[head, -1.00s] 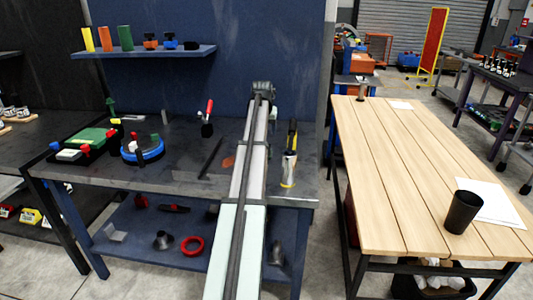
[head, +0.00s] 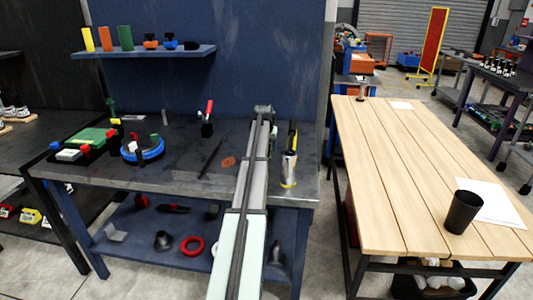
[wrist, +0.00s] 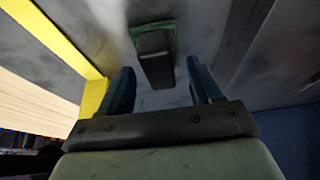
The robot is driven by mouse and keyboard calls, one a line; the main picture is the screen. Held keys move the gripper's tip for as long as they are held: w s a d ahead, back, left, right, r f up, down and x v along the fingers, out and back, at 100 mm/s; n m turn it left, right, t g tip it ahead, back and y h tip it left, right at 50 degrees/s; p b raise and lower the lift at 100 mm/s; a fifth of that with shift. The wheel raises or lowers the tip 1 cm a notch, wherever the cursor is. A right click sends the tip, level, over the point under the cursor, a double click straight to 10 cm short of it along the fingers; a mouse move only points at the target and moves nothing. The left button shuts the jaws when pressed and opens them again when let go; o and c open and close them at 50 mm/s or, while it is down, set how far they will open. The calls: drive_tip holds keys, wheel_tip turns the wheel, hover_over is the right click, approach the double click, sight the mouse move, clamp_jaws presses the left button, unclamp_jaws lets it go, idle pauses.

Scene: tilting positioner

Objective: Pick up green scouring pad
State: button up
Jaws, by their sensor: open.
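In the wrist view, a dark block (wrist: 155,58) with a green layer (wrist: 171,30) showing around its far end and sides lies on a grey surface. The green layer looks like the green scouring pad, mostly covered by the dark block. My gripper (wrist: 160,88) is open, its two dark fingers on either side of the block's near end. Nothing is visibly held, and I cannot tell whether the fingers touch the block. In the head view, my arm hides the gripper's fingers and this spot on the bench.
A yellow strip (wrist: 92,98) runs left of my fingers in the wrist view. In the head view, a bottle-like container (head: 289,168) stands right of my arm. An orange-brown patch (head: 228,162) and a red-handled clamp (head: 207,122) are left. A wooden table (head: 415,165) stands right.

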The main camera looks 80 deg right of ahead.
drive_tip(key=shift+d+f, duration=0.3)
drive_tip(key=shift+f, duration=0.35)
drive_tip(key=c, duration=0.8)
wheel_tip(320, 180, up, 10)
